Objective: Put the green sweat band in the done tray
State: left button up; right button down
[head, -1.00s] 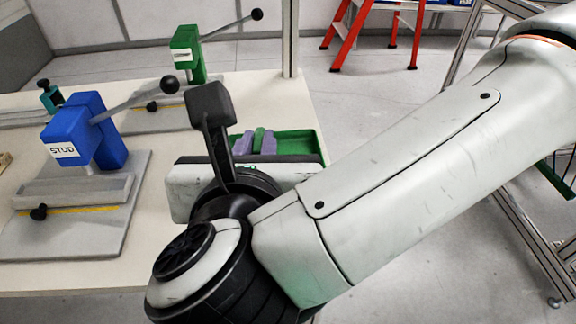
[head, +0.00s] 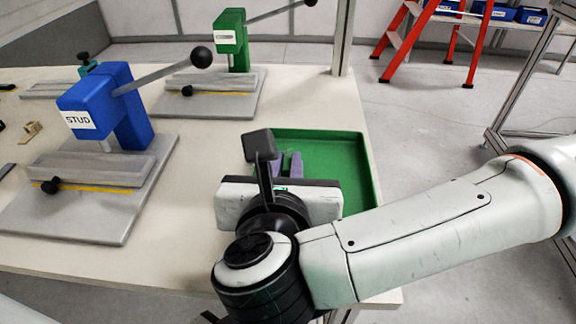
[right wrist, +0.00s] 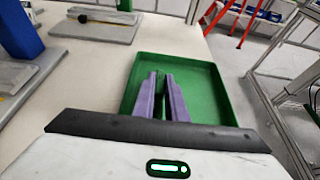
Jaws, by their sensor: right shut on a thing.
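My right gripper (head: 288,165) reaches over the near part of the green tray (head: 364,165), with its purple fingers pointing away from me. In the right wrist view the fingers (right wrist: 166,98) are shut on a dark green strip, the sweat band (right wrist: 161,82). The band is mostly hidden between the fingers and blends with the tray's green. The tray stands at the table's right edge, and its visible floor looks empty. I cannot tell whether the band touches the tray floor. My left gripper is not in view.
A blue press (head: 115,105) labelled STUD stands on a grey base to the left. A green press (head: 231,40) stands at the back; their levers reach rightward. Small pieces (head: 30,131) lie at the far left. Beyond the table's right edge are open floor and a red ladder (head: 405,35).

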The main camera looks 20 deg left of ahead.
jog(key=shift+f, duration=0.5)
jog(key=shift+f+b, duration=0.2)
jog(key=shift+b, duration=0.2)
jog(key=c, duration=2.2)
grip_release()
jog(key=o, duration=0.4)
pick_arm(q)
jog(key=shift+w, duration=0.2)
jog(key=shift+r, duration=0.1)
pick_arm(e)
jog(key=shift+r, duration=0.15)
